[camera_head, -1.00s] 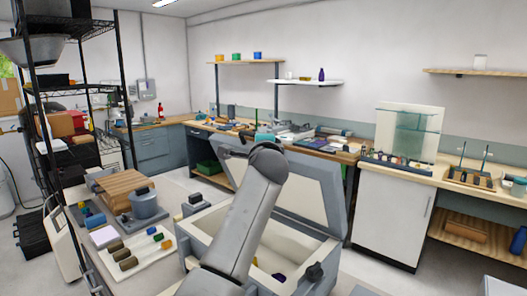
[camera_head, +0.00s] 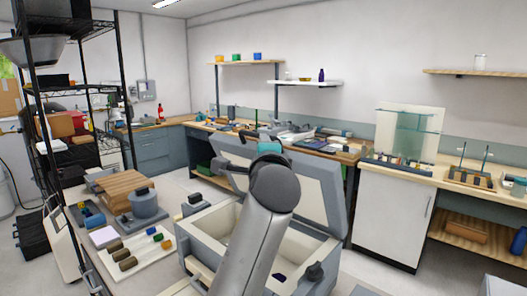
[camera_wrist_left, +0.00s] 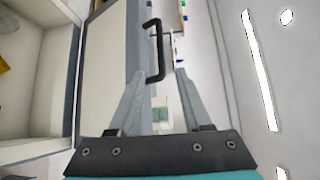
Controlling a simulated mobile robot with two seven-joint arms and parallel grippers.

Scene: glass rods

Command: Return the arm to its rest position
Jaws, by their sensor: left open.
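My left arm (camera_head: 258,230) rises from the bottom middle of the head view, across the open grey chest. Its gripper cannot be made out clearly there. In the left wrist view my left gripper (camera_wrist_left: 161,74) is open, its two grey fingers apart with nothing held. A black handle (camera_wrist_left: 158,48) shows past the fingertips, in line with the gap; I cannot tell how far off it is. A pale panel and an open compartment fill the left side of that view. My right gripper is in neither view.
The chest (camera_head: 205,236) stands open with its lid (camera_head: 318,185) raised, close around my arm. A side table with a wooden box (camera_head: 122,188) and several small coloured objects is at left. A white cabinet (camera_head: 390,215) and counter stand at right.

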